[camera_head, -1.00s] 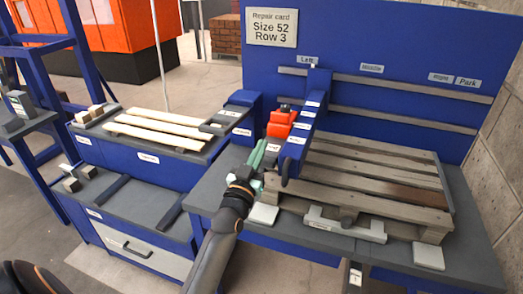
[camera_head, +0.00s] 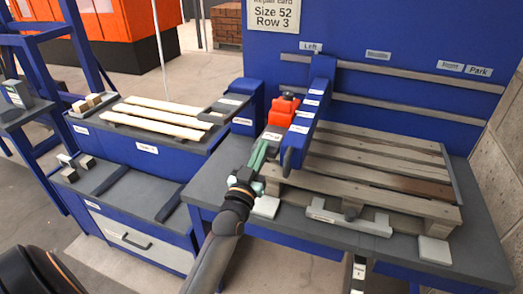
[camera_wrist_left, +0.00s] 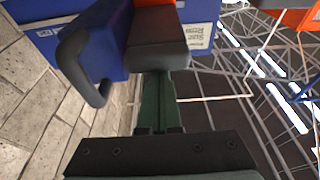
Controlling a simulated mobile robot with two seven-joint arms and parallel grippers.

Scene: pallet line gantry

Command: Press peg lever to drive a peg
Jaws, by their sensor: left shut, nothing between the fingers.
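My left gripper (camera_head: 262,146) is shut and empty. Its green fingers point up beside the front of the blue gantry beam (camera_head: 309,110), just below the red-orange unit (camera_head: 283,110). In the left wrist view the fingers (camera_wrist_left: 157,85) reach a dark grey block (camera_wrist_left: 158,42) with orange above it; whether they touch it I cannot tell. A blue part with a dark loop handle (camera_wrist_left: 85,55) is at its left. I cannot clearly pick out the peg lever or a peg. The wooden pallet (camera_head: 375,165) lies right of the beam. My right gripper is not in view.
The repair card (camera_head: 273,15) reads Size 52, Row 3. A side bench at left holds pale boards (camera_head: 160,115). White pads (camera_head: 434,250) and a grey bracket (camera_head: 349,216) lie at the bench front. A concrete wall closes the right.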

